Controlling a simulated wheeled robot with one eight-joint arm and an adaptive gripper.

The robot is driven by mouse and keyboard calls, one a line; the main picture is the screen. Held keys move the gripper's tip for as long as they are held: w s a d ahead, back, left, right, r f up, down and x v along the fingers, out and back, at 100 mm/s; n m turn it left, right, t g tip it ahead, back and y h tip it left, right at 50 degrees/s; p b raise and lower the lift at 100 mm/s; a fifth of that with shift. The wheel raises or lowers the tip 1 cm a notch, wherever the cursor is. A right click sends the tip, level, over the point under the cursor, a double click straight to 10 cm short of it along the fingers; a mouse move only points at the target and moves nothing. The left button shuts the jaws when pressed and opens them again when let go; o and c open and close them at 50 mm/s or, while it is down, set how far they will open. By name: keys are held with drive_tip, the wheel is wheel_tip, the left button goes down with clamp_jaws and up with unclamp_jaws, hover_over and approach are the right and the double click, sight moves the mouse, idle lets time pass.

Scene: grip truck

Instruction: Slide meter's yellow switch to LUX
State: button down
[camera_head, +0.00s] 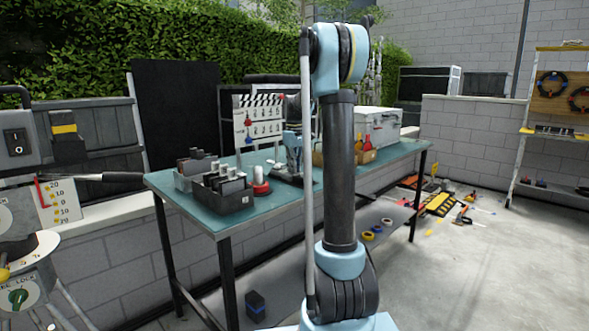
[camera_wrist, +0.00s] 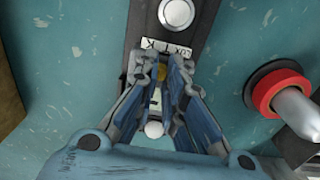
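The dark meter (camera_wrist: 202,22) lies on the teal table in the wrist view, with a round silvery dome and a white label reading LUX at one end. Its yellow switch (camera_wrist: 161,73) shows between my fingertips, just below the label. My gripper (camera_wrist: 161,68) reaches down over the meter, one finger on each side of the switch, with a narrow gap between the tips. Contact with the switch is not clear. The fingers hide part of the meter's body. In the head view my gripper (camera_head: 292,152) is over the table, partly behind my arm.
A red-ringed knob or bottle (camera_wrist: 277,92) stands right of my gripper. In the head view, dark bins (camera_head: 222,192) hold several upright items. A flip board (camera_head: 260,118) stands behind, and a pale case (camera_head: 375,128) with red-and-yellow bottles is to the right.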

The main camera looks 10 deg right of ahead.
sight(290, 174)
drive_tip(key=shift+s+a, duration=0.65)
drive_tip(key=shift+a, duration=0.25)
drive_tip(key=c, duration=1.7)
unclamp_jaws()
drive_tip(key=shift+r, duration=0.15)
wheel_tip(290, 174, up, 12)
drive_tip(key=shift+w+f, duration=0.1)
drive_tip(key=shift+f, duration=0.1)
